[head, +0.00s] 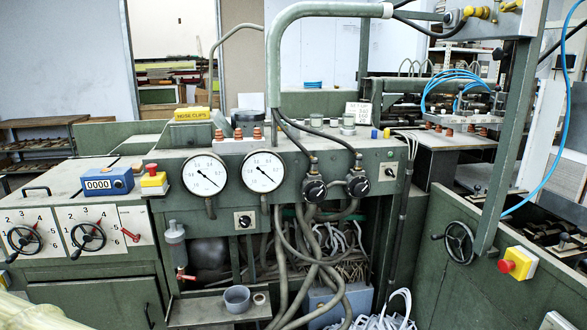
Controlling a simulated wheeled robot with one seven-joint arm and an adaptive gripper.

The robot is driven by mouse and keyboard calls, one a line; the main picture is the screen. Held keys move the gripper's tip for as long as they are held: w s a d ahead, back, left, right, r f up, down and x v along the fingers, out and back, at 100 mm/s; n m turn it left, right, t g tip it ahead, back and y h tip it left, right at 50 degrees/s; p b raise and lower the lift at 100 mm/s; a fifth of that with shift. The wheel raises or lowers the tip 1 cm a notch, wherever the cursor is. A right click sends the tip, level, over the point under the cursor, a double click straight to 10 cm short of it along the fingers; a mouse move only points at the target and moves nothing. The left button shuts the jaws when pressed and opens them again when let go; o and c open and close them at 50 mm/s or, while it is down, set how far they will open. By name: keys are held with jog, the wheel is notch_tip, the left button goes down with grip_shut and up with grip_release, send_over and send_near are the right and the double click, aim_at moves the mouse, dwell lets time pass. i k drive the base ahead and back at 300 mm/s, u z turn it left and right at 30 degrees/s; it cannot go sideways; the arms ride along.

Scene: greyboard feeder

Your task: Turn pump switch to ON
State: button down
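A green machine panel (225,160) stands ahead with two round gauges (204,175) (263,172). A small black rotary switch on a white plate (244,220) sits below and between the gauges. A similar black switch on a light plate (388,172) is at the panel's right end. Two larger black round knobs or connectors (314,190) (358,187) sit between them, with hoses running to them. Labels are too small to read, so I cannot tell which is the pump switch or its setting. My gripper is not in view.
Thick grey hoses (283,255) hang before the panel's open lower bay. A small shelf (218,308) juts out with a grey cup (237,298). Red-and-yellow buttons (153,180) (518,262) and handwheels (459,243) (88,236) flank the panel. A pale ribbed object fills the lower left corner.

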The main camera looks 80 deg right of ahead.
aim_at(388, 171)
jog(key=z, duration=2.85)
jog(key=k, duration=0.5)
jog(key=u, duration=1)
jog(key=i, duration=0.75)
jog(key=z, duration=0.9)
jog(key=i, duration=0.65)
jog(key=z, duration=0.75)
